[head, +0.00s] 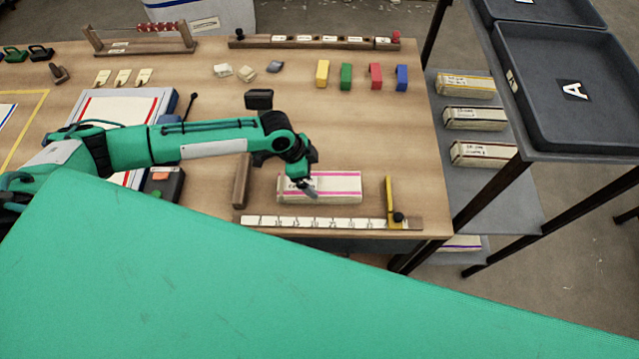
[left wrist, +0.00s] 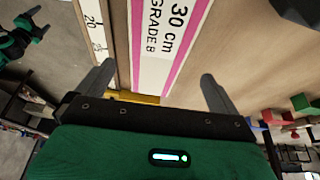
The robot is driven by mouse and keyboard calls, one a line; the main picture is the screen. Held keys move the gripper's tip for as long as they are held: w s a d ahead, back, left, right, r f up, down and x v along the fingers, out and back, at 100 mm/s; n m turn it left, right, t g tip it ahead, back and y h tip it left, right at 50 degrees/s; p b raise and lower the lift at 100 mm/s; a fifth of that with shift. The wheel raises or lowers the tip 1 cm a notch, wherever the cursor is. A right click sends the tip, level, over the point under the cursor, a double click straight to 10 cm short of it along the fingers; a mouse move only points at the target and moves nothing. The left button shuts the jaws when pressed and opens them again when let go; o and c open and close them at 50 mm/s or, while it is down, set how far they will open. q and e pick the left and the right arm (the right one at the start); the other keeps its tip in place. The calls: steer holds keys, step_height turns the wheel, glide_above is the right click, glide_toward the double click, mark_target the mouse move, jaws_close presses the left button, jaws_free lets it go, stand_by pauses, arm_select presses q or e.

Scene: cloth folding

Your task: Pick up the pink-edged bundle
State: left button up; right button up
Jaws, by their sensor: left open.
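The pink-edged bundle (head: 338,186) is a long cream block with pink stripes along its edges. It lies flat near the front right of the table. In the left wrist view its labelled face (left wrist: 163,38), reading "30 cm GRADE B", runs between the fingers. My left gripper (head: 304,188) is above the bundle, toward its left half in the head view. In the left wrist view the left gripper (left wrist: 156,76) has its fingers wide apart, with nothing clamped. The head view does not show my right gripper. A small green and black part at the wrist view's upper left is unclear.
A ruler strip (head: 320,222) with a yellow stop (head: 389,200) borders the bundle's near side. A wooden block (head: 241,182) stands left of it. Coloured blocks (head: 346,77) stand farther back. A dark tray (head: 570,90) marked A sits on the rack at right.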

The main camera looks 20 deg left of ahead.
mark_target(318, 184)
arm_select(q)
steer(key=shift+w+d+f, duration=0.1)
steer(key=shift+d+f, duration=0.2)
steer(key=shift+f, duration=0.35)
steer(key=shift+d+f+p, duration=0.1)
steer(key=shift+f+p, duration=0.4)
steer(key=shift+p, duration=0.1)
steer(key=p+x, duration=0.1)
steer(key=x, duration=0.2)
steer(key=shift+s+f, duration=0.1)
steer(key=shift+s, duration=0.15)
steer(key=shift+f+p, duration=0.35)
steer(key=shift+f, duration=0.25)
steer(key=shift+c, duration=0.2)
steer(key=c, duration=1.1)
steer(key=shift+w, duration=0.1)
steer(key=shift+c, duration=0.4)
